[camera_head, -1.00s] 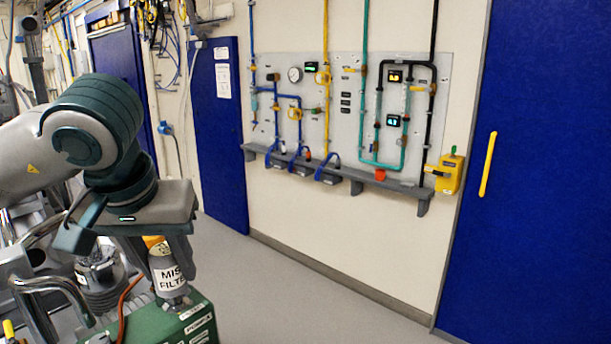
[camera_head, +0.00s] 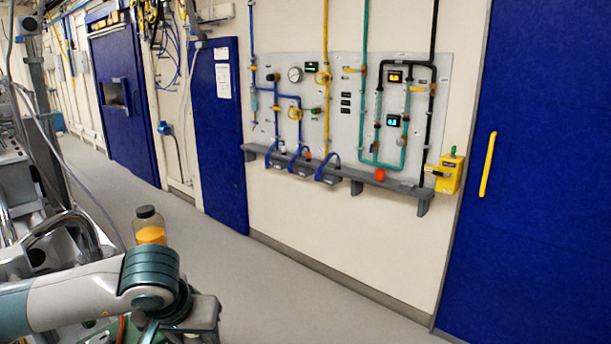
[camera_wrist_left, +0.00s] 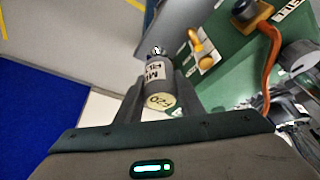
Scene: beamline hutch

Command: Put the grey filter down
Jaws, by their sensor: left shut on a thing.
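The grey filter (camera_wrist_left: 156,72) is a small cylinder with a white printed label and a round, pale yellow marked end. It shows in the left wrist view between the two fingers of my left gripper (camera_wrist_left: 158,88), which is shut on it. Beside it is a green housing (camera_wrist_left: 222,78) with labels and yellow fittings. I cannot tell whether the filter touches anything below. In the head view my left gripper (camera_head: 198,318) is low at the bottom edge, and the filter is hidden there. My right gripper is not in view.
A dark-capped bottle with orange contents (camera_head: 150,226) stands behind my left arm. An orange cable (camera_wrist_left: 272,52) runs by the green housing. Metal pipework (camera_head: 62,230) is at left. Grey floor (camera_head: 290,300) is clear toward the wall shelf (camera_head: 345,172).

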